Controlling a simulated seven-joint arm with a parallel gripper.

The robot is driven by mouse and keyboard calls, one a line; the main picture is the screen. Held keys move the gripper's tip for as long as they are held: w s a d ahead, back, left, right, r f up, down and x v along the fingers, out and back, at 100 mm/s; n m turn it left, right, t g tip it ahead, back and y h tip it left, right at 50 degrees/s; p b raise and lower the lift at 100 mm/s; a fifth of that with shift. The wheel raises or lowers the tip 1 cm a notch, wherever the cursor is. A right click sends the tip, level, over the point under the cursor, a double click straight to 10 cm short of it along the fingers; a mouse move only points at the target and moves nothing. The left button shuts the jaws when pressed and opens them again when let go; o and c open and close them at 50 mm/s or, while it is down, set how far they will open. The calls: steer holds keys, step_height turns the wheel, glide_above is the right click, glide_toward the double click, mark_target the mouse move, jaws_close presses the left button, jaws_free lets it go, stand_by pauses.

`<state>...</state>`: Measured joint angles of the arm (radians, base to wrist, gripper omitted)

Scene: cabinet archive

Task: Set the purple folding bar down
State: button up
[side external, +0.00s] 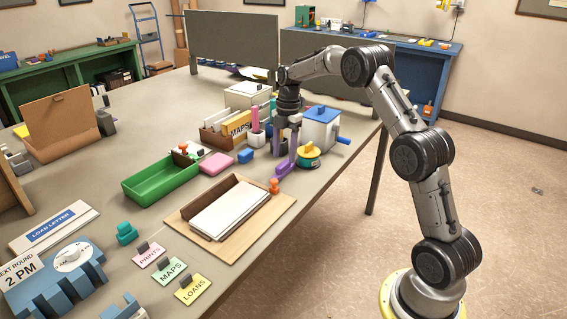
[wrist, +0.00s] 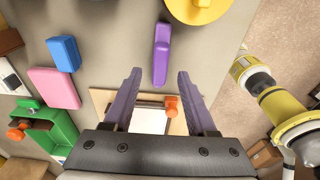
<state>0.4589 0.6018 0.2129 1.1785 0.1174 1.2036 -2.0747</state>
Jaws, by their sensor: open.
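The purple folding bar (side external: 284,170) appears to lie on the grey table near its right edge, left of the yellow round object. In the wrist view the bar (wrist: 161,50) points away from me, its near end between my fingertips. My gripper (side external: 285,157) is open above the bar. Its two purple fingers (wrist: 159,73) stand apart on either side, with a visible gap to the bar. In the side view the fingers and bar have a similar colour and partly overlap, so the exact height between them is hard to tell.
A yellow round object (side external: 308,156) and a white box with a blue lid and crank (side external: 321,131) stand close by. A blue block (side external: 246,156), pink block (side external: 216,164), green tray (side external: 133,190) and wooden tray with paper (side external: 192,211) lie to the left.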

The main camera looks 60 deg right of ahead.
mark_target(286, 161)
step_height(286, 161, up, 7)
steer(key=s+a+r+m+t, duration=0.1)
steer(key=s+a+r+m, duration=0.3)
steer(key=s+a+r, duration=0.3)
steer(key=s+a+r+m+t+h, duration=0.1)
steer(key=s+a+r+m+t, duration=0.1)
steer(key=s+a+r+m, duration=0.45)
steer(key=s+a+f+m+t, duration=0.1)
steer(key=s+a+f+m, duration=0.2)
steer(key=s, duration=0.6)
steer(key=s+a+f+m+t, duration=0.1)
steer(key=s+a+f+m, duration=0.3)
steer(key=s, duration=0.5)
steer(key=shift+a+f+t, duration=0.25)
steer(key=shift+f+t, duration=0.05)
steer(key=shift+f, duration=0.2)
